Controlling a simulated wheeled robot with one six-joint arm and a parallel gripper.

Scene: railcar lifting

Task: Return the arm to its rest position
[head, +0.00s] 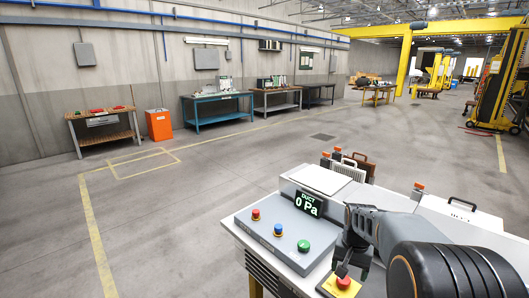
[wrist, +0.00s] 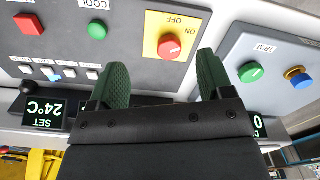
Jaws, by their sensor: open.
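My arm (head: 410,245) reaches in from the lower right over the control bench in the head view. My gripper (head: 347,262) points down close to a red knob (head: 343,283) on a yellow plate. In the wrist view my gripper (wrist: 164,78) has two green-padded fingers spread apart with nothing between them. The red knob (wrist: 169,46) on its yellow ON/OFF plate (wrist: 190,24) lies just beyond the fingertips. I cannot tell the exact gap between fingers and panel.
A grey console (head: 275,237) has red, blue and green buttons, with a display (head: 309,205) reading "DUCT 0 Pa". Another display (wrist: 43,108) reads "SET 24°C". Cases (head: 360,167) stand behind the console. Open floor (head: 170,230) lies left; workbenches (head: 217,108) line the wall.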

